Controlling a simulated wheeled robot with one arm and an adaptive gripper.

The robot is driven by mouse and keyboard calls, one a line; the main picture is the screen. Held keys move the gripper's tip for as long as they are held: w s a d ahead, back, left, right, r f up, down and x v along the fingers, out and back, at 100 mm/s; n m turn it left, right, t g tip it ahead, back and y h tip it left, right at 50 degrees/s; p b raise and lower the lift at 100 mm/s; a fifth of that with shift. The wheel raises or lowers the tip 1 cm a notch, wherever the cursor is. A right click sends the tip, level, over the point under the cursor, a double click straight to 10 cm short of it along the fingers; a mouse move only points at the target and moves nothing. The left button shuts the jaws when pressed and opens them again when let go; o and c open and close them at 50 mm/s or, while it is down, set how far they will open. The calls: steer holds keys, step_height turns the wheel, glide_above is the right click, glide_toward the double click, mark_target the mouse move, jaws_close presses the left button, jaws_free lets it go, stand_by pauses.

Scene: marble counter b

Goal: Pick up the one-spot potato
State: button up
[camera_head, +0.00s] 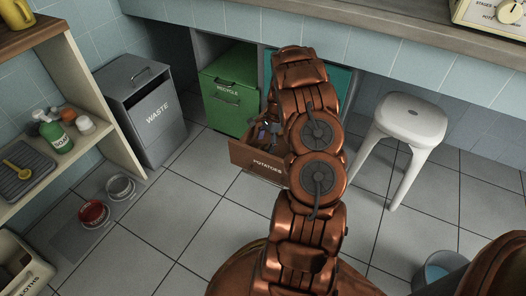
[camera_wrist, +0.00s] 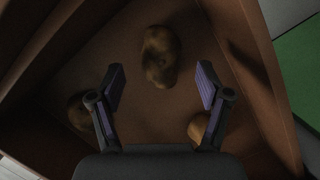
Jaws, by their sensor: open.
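My gripper (camera_wrist: 160,95) is open and empty in the wrist view, reaching down into a brown wooden drawer (camera_head: 255,161) labelled POTATOES in the head view. One brown potato (camera_wrist: 160,55) lies on the drawer floor beyond my fingertips, a little above the gap between them. A second potato (camera_wrist: 78,114) is beside my left finger and partly hidden by it. A third potato (camera_wrist: 198,127) is mostly behind my right finger. The light is too dim to tell how many spots each has. In the head view my arm covers much of the drawer.
The drawer's walls (camera_wrist: 247,70) stand close around my gripper. A green RECYCLE bin (camera_head: 231,90) is behind the drawer, and a grey WASTE bin (camera_head: 145,110) is to its left. A white stool (camera_head: 411,116) stands to the right. Two bowls (camera_head: 93,213) sit on a floor mat.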

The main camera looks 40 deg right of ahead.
steer(key=x, duration=0.3)
steer(key=shift+b, duration=0.35)
steer(key=shift+r, duration=0.15)
steer(key=c, duration=1.3)
